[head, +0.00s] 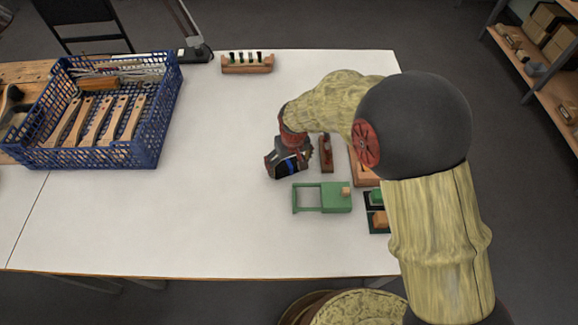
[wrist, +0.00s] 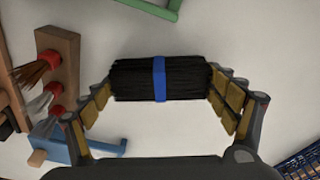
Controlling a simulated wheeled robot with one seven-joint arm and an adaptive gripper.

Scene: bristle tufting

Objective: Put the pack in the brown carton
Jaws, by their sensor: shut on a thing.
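The pack is a black bristle bundle with a blue band. In the wrist view the pack (wrist: 190,80) lies across between the two yellow-padded fingers of my gripper (wrist: 162,82), which press on its ends. In the head view my gripper (head: 288,163) is over the white table with the pack (head: 290,167) in it, left of the green frame's upper end. Brown cardboard boxes (head: 548,18) sit on the shelf at top right; I cannot tell which is the brown carton. My arm hides part of the table's right side.
A blue crate (head: 88,158) with wooden brush handles stands at the left. A green frame (head: 306,209) lies below my gripper. A wooden block with tufts (head: 247,68) stands at the back. A wooden block with red holders (wrist: 62,75) is near. The middle-left table is clear.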

